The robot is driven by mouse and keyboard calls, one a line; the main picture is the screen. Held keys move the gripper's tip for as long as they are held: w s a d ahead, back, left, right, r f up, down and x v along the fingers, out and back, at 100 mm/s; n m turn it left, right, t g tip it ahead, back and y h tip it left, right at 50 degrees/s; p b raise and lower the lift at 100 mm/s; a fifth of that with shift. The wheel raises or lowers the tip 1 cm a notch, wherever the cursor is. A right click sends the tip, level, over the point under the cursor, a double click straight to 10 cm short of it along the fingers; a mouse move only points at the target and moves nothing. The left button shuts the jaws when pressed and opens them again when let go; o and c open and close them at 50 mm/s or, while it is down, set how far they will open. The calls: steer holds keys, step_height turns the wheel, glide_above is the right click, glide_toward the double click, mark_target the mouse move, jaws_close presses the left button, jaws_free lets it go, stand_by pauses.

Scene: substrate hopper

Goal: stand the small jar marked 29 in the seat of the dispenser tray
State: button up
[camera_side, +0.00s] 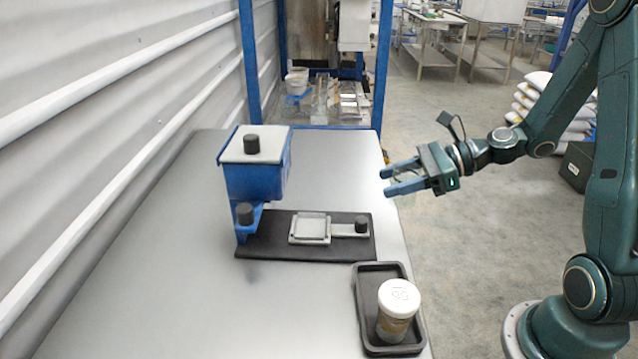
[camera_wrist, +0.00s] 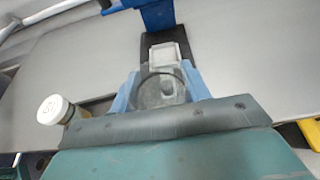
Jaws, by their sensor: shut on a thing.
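A small jar (camera_side: 395,312) with a white lid and amber-brown contents stands upright in a dark shallow tray (camera_side: 362,300). Its lid mark is too small to read surely; it also shows in the wrist view (camera_wrist: 55,110). The pale dispenser tray (camera_side: 310,229) has a square seat that looks empty, and shows in the wrist view (camera_wrist: 168,55). My gripper (camera_side: 386,182) is raised beyond the table's right edge, away from jar and seat. In the wrist view a see-through round thing (camera_wrist: 158,90) sits between its blue fingers; it hardly shows in the side view.
A blue hopper (camera_side: 255,182) with a pale lid and black knob stands left of the dispenser tray on a dark base plate (camera_side: 280,250). A black knob (camera_side: 361,224) sits on the tray's right end. A ribbed wall (camera_side: 100,120) runs along the left. The front left table is clear.

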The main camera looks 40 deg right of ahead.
steer(key=shift+f, duration=1.65)
steer(key=shift+a, duration=0.15)
steer(key=w+a, duration=1.1)
steer(key=w, duration=0.1)
steer(key=shift+a, duration=0.4)
steer(key=shift+w, duration=0.1)
steer(key=shift+w+a, duration=0.1)
steer(key=shift+a, duration=0.15)
steer(key=shift+w+a+f, duration=0.15)
steer(key=shift+f, duration=1.6)
steer(key=shift+f, duration=0.15)
